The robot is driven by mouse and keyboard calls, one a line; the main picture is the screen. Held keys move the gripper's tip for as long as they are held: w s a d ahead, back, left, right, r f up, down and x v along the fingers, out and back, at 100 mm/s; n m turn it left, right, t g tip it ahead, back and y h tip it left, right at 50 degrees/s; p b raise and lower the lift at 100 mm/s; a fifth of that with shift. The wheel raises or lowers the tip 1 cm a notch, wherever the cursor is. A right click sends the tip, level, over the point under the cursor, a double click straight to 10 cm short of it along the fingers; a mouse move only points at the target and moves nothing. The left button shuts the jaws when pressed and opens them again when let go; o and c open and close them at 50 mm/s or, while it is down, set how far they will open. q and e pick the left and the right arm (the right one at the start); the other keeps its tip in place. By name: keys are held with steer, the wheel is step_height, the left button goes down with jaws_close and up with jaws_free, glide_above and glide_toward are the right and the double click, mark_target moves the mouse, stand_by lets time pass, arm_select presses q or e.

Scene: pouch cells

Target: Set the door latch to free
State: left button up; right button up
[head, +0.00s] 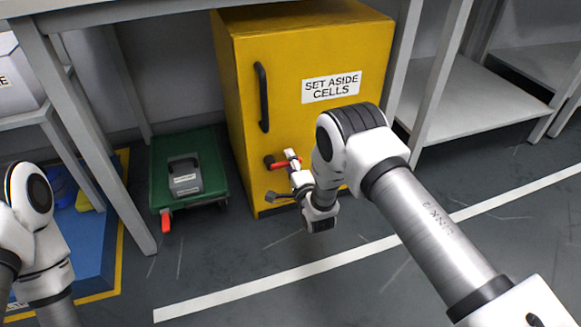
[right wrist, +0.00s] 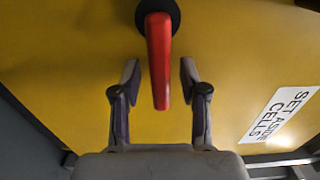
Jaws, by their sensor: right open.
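The door latch is a red lever on a round black hub, on the front of the yellow cabinet (head: 240,110). In the head view the latch (head: 283,165) points sideways to the right from its hub, partly hidden by my right gripper. In the right wrist view the red lever (right wrist: 159,60) runs down from the hub between the two fingers. My right gripper (head: 288,177) is open, with one finger on each side of the lever. In the right wrist view a gap shows between the lever and each finger (right wrist: 160,82). My left gripper is out of view.
A black vertical handle (head: 262,97) and a "SET ASIDE CELLS" label (head: 331,87) are on the cabinet door. A green cart (head: 190,145) with a grey case (head: 185,176) stands left of the cabinet. Grey shelving (head: 480,100) is at the right. The floor in front is clear.

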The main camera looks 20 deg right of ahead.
jaws_close()
